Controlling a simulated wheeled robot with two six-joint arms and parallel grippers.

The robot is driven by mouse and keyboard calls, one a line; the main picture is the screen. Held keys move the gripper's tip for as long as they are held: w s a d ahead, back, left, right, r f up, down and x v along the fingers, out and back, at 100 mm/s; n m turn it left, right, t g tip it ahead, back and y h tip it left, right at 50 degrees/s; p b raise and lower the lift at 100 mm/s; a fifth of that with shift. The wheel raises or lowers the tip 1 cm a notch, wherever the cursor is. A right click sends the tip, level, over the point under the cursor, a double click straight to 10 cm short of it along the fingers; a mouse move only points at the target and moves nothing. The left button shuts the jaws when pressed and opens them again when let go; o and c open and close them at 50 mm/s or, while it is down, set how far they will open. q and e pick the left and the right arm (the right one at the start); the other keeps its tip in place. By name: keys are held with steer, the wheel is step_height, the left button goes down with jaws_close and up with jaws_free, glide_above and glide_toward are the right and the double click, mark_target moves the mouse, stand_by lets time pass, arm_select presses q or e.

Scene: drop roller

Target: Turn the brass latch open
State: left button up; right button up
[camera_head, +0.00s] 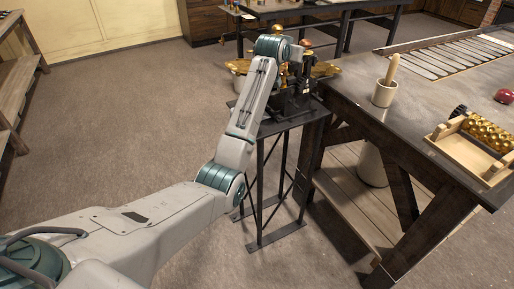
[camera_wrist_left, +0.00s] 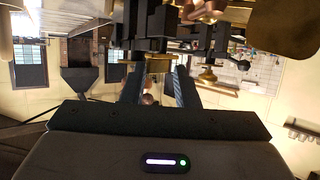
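The drop roller, a black machine with brass parts (camera_head: 305,98), stands on a narrow black metal stand (camera_head: 262,178) in the head view. My left arm reaches over to it, and the left gripper is hard to make out there against the dark machine. In the left wrist view my left gripper (camera_wrist_left: 158,80) shows two dark fingers, spread apart. A brass piece (camera_wrist_left: 156,56) shows between or just beyond the fingertips; I cannot tell whether it is the latch or whether it is touched. Another brass fitting (camera_wrist_left: 207,75) is to the right. My right gripper is not in view.
A dark-topped workbench (camera_head: 405,120) stands right of the stand, with a mortar (camera_head: 384,94) and pestle, a wooden tray (camera_head: 455,150) with brass rollers and a red object (camera_head: 504,96). Another table (camera_head: 320,8) is behind. The floor on the left is clear.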

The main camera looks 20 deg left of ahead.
arm_select(q)
steer(key=shift+s+a+f+m+h+b, duration=0.1)
steer(key=shift+a+m+h+b, duration=0.1)
steer(key=shift+m+h+b, duration=0.35)
steer(key=shift+a+m+h+b, duration=0.15)
steer(key=shift+m+h+b, duration=0.25)
steer(key=shift+h, duration=0.25)
steer(key=b+v, duration=0.2)
steer(key=v, duration=0.8)
steer(key=s+f+g, duration=0.1)
steer(key=s+f, duration=0.3)
steer(key=f, duration=0.4)
steer(key=s+f+g+y, duration=0.1)
steer(key=s+f, duration=0.4)
steer(key=f, duration=0.3)
steer(key=s+f+g, duration=0.1)
steer(key=s+f, duration=0.4)
steer(key=f, duration=0.3)
steer(key=shift+d+f+g+y, duration=0.25)
steer(key=shift+d+g+y, duration=0.05)
steer(key=shift+d+g, duration=0.1)
steer(key=shift+a+r+n, duration=0.1)
steer(key=shift+n, duration=0.15)
